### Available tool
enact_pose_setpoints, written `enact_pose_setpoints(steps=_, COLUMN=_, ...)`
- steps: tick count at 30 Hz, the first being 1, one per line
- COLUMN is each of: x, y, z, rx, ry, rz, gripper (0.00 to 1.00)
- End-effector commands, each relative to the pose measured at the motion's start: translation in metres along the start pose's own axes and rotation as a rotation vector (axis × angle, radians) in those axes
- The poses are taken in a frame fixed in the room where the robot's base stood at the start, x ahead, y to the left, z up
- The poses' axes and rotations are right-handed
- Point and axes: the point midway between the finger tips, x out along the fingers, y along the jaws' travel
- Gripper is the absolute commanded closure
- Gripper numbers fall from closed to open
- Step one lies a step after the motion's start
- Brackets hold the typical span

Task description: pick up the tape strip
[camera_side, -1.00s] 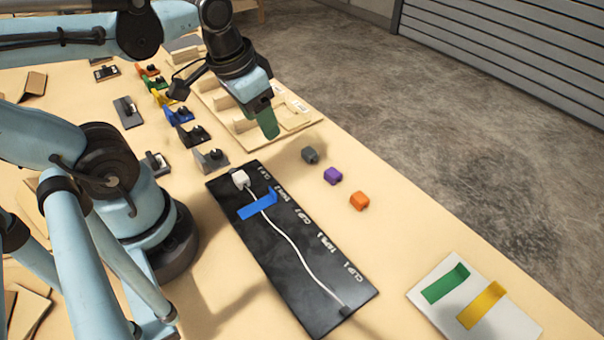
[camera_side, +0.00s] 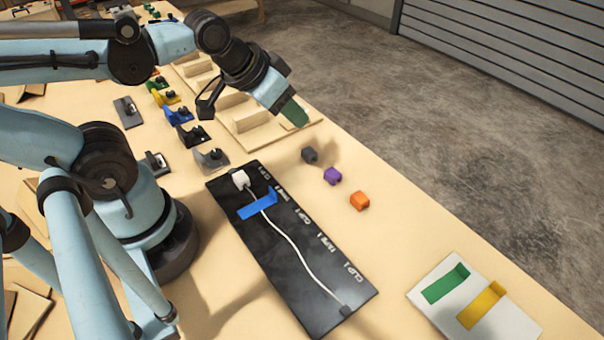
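A green tape strip (camera_side: 445,284) and a yellow tape strip (camera_side: 482,305) lie on a white card (camera_side: 517,329) at the lower right, each with one end bent up. A blue tape strip (camera_side: 257,206) lies across the white cable (camera_side: 291,246) on the black board (camera_side: 262,258). My gripper (camera_side: 295,113) is in the air above the table's far edge, well up and left of the white card. Its green fingertips look close together, but whether they are open or shut is unclear at this angle. I see nothing held.
Grey (camera_side: 310,155), purple (camera_side: 333,176) and orange (camera_side: 360,201) blocks sit right of the board. Several coloured clip holders (camera_side: 178,112) stand in a row at upper left, beside a wooden rack (camera_side: 250,125). The table between the orange block and the white card is clear.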

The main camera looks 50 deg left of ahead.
Motion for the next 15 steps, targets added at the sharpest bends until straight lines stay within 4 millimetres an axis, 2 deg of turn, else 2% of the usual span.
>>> enact_pose_setpoints(steps=10, x=-0.0002, y=0.001, z=0.001, rx=0.029, ry=-0.012, rz=0.002, gripper=0.64)
enact_pose_setpoints(steps=13, x=-0.0009, y=0.0045, z=0.0048, rx=0.139, ry=-0.056, rz=0.012, gripper=0.64)
enact_pose_setpoints(steps=15, x=-0.0022, y=0.0084, z=0.0096, rx=0.271, ry=-0.108, rz=0.029, gripper=0.64)
